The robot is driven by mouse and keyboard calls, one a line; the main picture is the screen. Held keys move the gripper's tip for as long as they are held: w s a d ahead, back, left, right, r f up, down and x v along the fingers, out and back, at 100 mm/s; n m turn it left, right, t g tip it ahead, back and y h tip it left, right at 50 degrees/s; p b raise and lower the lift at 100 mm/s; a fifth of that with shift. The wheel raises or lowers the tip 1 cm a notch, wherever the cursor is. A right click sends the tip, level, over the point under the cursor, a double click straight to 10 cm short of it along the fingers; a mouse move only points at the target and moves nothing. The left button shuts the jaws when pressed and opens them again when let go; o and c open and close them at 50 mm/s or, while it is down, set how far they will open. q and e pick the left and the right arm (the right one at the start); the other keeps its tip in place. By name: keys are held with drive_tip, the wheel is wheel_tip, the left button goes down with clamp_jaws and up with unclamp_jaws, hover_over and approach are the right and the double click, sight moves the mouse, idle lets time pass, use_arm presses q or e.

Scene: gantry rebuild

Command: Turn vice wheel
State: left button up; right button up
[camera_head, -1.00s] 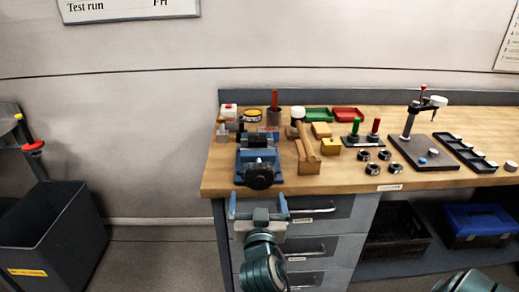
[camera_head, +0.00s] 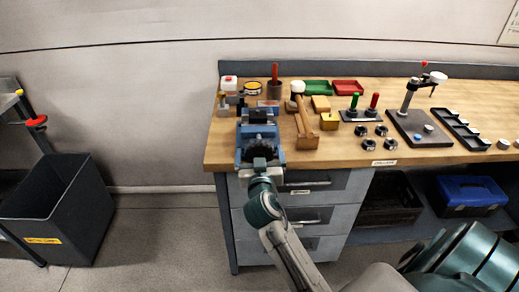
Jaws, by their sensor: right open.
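The blue vice (camera_head: 258,126) stands at the left front corner of the wooden bench. Its dark wheel (camera_head: 260,151) faces me at the bench's front edge. My right gripper (camera_head: 261,157) is open at the wheel, with one blue finger on each side of it. The gripper partly covers the wheel's lower part, and I cannot tell whether the fingers touch it. My left gripper is not in view.
A wooden block holder with a mallet (camera_head: 306,130) stands just right of the vice. Black round parts (camera_head: 370,144) and a dark stand plate (camera_head: 419,129) lie farther right. Drawers (camera_head: 312,183) are below the vice. A grey bin (camera_head: 60,208) stands on the floor at left.

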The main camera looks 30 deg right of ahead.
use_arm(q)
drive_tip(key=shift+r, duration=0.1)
use_arm(e)
drive_tip(key=shift+w+d, duration=0.25)
drive_tip(key=shift+w, duration=0.15)
drive_tip(key=c, duration=1)
drive_tip(key=shift+f+m+b, duration=0.2)
drive_tip(key=shift+m+b, duration=0.1)
drive_tip(key=shift+b, duration=0.4)
drive_tip(key=shift+m+b, duration=0.3)
drive_tip(key=shift+b, duration=0.15)
drive_tip(key=shift+r, duration=0.2)
drive_tip(key=o, duration=1)
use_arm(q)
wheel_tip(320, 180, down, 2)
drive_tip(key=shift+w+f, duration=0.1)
